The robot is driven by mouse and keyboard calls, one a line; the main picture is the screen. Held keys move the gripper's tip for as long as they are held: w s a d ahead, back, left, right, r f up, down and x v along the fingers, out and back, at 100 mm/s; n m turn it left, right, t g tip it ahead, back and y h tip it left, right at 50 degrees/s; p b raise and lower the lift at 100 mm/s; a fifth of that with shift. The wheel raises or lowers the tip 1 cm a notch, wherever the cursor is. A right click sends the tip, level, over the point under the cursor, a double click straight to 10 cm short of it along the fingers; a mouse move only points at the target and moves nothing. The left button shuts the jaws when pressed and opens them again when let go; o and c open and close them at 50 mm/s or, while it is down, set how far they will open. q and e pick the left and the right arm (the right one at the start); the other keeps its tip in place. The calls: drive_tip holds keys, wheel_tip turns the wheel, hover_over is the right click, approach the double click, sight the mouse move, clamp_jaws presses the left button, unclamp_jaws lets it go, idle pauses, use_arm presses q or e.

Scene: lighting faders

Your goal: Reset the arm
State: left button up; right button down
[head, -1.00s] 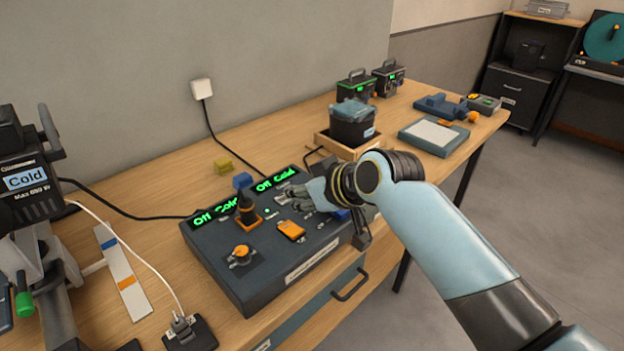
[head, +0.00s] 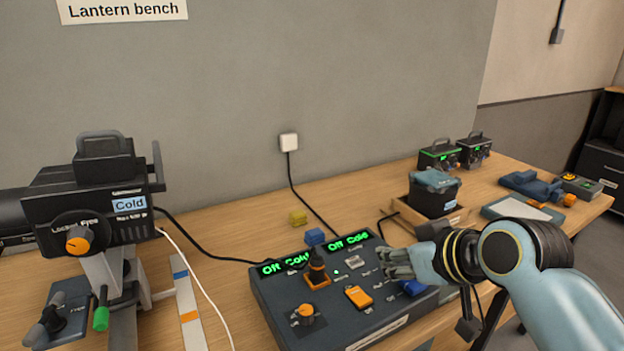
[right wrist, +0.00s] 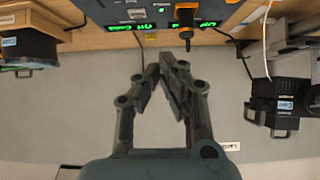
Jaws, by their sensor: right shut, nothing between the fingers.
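My right arm (head: 565,290) comes in from the right in the head view. My right gripper (head: 392,264) is over the right part of the dark fader console (head: 275,305); whether it touches is unclear. In the right wrist view its fingers (right wrist: 167,68) meet at the tips, with nothing between them. The console has an orange slider (head: 358,296), an orange knob (head: 306,312), a black lever on an orange base (head: 317,275) and a blue control (head: 412,287). My left gripper is not in view.
A lamp (head: 95,205) marked "Cold" stands at the left. Yellow (head: 298,218) and blue (head: 314,236) blocks lie behind the console. A dark container (head: 435,192) in a wooden tray (head: 408,213) and several devices are at the right. Cables cross the bench.

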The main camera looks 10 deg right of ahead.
drive_tip(key=s+d+f+m+g+h, duration=0.1)
drive_tip(key=s+d+m+g+h, duration=0.2)
drive_tip(key=s, duration=1)
drive_tip(key=s+d+f+g+h, duration=0.1)
drive_tip(key=s+d+g, duration=0.3)
drive_tip(key=s, duration=0.9)
drive_tip(key=s+d+f+b, duration=0.15)
drive_tip(key=f+b, duration=0.35)
drive_tip(key=f, duration=1.4)
drive_tip(key=d+f+b, duration=0.2)
drive_tip(key=f+b, duration=0.4)
drive_tip(key=f, duration=1.2)
drive_tip(key=s+f+b, duration=0.4)
drive_tip(key=s+f, duration=0.5)
drive_tip(key=f, duration=0.3)
drive_tip(key=s+f+g+b, duration=0.1)
drive_tip(key=s+f+b, duration=0.3)
drive_tip(key=s+f, duration=0.6)
wheel_tip(320, 180, down, 3)
drive_tip(key=shift+d+r+g+b, duration=0.1)
drive_tip(key=shift+d+g+b, duration=0.2)
